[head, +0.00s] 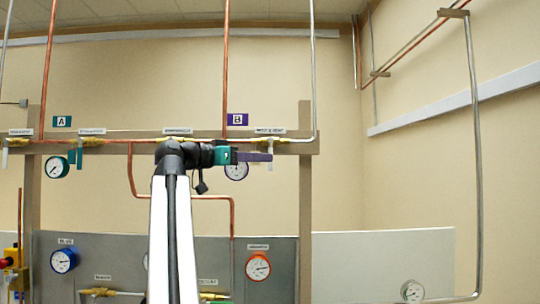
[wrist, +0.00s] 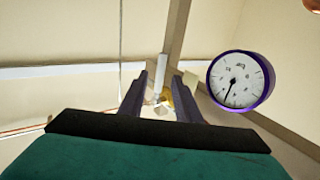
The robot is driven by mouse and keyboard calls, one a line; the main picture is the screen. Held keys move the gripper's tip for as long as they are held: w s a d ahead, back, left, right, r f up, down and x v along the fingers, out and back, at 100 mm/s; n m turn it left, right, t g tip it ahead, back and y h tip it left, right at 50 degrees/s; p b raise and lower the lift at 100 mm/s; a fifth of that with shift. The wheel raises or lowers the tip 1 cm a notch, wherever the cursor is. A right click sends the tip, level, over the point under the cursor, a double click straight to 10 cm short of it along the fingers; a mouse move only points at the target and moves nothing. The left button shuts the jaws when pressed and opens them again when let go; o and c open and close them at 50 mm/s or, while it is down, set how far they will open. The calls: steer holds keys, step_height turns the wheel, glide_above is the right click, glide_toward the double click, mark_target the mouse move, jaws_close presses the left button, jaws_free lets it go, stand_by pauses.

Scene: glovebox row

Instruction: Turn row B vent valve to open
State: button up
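The vent valve at the right end of row B has a brass body (head: 268,141) on the pipe and a pale lever (head: 270,163) that hangs down across the pipe line. A small label (head: 269,130), too small to read surely, sits above it. My gripper (head: 269,157) comes in from the left, its fingertips at the lever. In the wrist view my gripper (wrist: 160,95) has its two dark fingers apart, with the pale lever (wrist: 161,75) and brass (wrist: 170,97) showing in the gap. I cannot tell whether a finger touches the lever.
A purple-rimmed gauge (wrist: 241,80) is close beside the fingers in the wrist view; it is partly behind my gripper in the head view (head: 236,171). The purple B plate (head: 238,119) and a copper pipe (head: 226,60) are above. A wooden post (head: 305,200) stands just right.

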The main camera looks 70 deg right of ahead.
steer(key=shift+p+x, duration=0.75)
steer(key=shift+x, duration=1.6)
jaws_close()
